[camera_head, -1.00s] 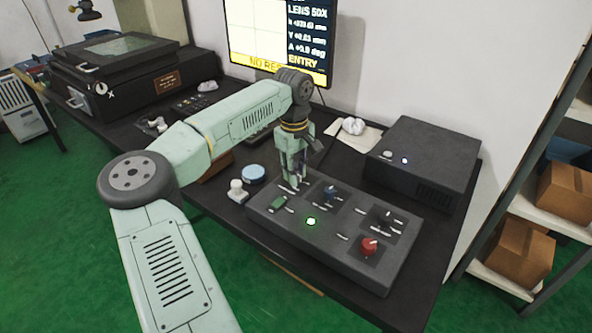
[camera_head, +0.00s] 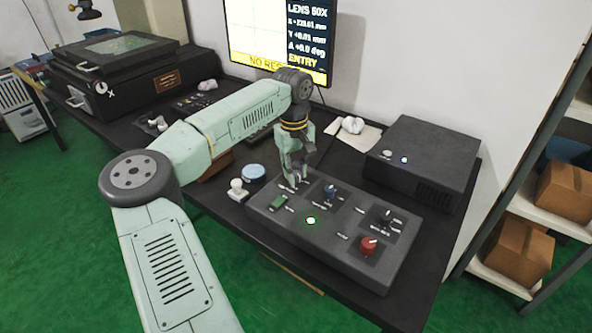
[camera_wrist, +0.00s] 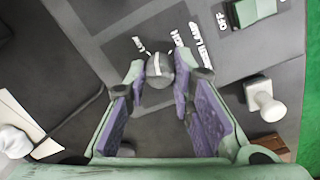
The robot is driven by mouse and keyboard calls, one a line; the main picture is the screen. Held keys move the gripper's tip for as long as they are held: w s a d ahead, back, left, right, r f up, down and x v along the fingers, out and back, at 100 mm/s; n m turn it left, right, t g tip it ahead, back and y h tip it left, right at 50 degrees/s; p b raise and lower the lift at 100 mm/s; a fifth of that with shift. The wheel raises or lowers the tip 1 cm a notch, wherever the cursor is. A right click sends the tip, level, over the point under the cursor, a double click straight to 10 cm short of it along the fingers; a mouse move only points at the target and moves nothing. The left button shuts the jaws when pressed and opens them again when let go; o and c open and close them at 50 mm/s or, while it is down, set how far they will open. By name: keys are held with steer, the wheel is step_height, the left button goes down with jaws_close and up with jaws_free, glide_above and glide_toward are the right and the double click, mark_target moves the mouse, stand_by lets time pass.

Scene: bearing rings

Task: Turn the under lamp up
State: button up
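The under lamp knob (camera_wrist: 160,70) is a small dark round knob with a pale pointer line, on the grey control box (camera_head: 268,212). White lettering partly shows around it in the wrist view; the pointer lies between the marks at upper left and upper right. My gripper (camera_wrist: 160,72) reaches down over the box's back left part, its fingertips on both sides of the knob and seemingly touching it. In the head view my gripper (camera_head: 297,178) hides the knob.
A white-topped stamp-like thing (camera_head: 237,188) and a blue-lidded tin (camera_head: 254,172) stand left.

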steer(key=o, duration=0.5)
steer(key=shift+c, duration=0.2)
step_height(320, 180, up, 12)
steer(key=shift+a, duration=0.2)
steer(key=shift+s, duration=0.1)
